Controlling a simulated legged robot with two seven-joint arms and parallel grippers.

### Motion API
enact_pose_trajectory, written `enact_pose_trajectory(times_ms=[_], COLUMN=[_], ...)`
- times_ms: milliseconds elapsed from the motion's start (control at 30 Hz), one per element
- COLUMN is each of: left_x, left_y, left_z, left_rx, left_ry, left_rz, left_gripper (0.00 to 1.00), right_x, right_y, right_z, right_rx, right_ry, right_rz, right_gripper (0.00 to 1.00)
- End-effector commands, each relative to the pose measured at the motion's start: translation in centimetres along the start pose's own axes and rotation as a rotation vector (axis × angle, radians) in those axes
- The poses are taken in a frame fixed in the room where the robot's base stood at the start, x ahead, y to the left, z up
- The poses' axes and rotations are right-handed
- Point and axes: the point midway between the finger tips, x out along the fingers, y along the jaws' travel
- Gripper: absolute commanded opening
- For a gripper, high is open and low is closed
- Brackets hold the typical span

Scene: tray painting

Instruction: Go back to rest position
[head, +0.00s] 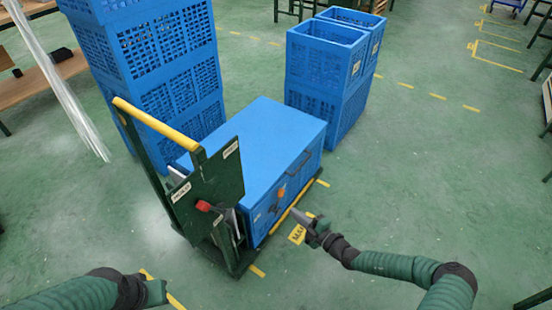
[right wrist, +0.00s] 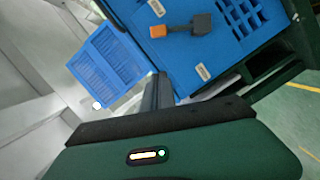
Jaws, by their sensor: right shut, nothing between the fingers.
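My right gripper (head: 306,219) is shut and empty in the head view. It hangs in front of the blue box on the cart, near the yellow floor marking, and seems to touch nothing. My right arm reaches in from the lower right. My left gripper (head: 156,292) shows at the bottom left, near the foot of the cart. Its fingers do not show clearly, so its opening cannot be told. In the right wrist view my dark green wrist housing fills the bottom, with a dark gripper part (right wrist: 158,92) pointing up toward blue plastic.
A dark green cart (head: 212,190) with a yellow handle bar (head: 155,123) carries a large blue box (head: 262,135). Stacked blue crates (head: 165,60) stand behind it, with more blue crates (head: 325,75) at right. An orange-and-black piece (right wrist: 180,28) lies against blue plastic. Green floor is clear at right.

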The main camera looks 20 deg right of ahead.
Motion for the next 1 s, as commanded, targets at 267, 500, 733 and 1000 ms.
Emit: enact_pose_trajectory(times_ms=[267, 500, 733, 1000], left_x=[0.0, 0.0, 0.0, 0.0], left_y=[0.0, 0.0, 0.0, 0.0], left_z=[0.0, 0.0, 0.0, 0.0], left_rx=[0.001, 0.0, 0.001, 0.001], left_ry=[0.0, 0.0, 0.0, 0.0], left_rz=[0.0, 0.0, 0.0, 0.0], left_gripper=[0.0, 0.0, 0.0, 0.0], right_x=[-0.5, -10.0, -17.4, -20.4], right_y=[-2.3, -5.8, -0.1, 7.0], right_z=[-8.8, -17.2, -17.5, -19.0], right_rx=[-0.561, -1.725, 2.315, 1.572], right_ry=[0.338, 1.21, -1.886, -1.484], right_rz=[-0.209, -0.348, 0.05, -0.283], right_gripper=[0.0, 0.0, 0.0, 0.0])
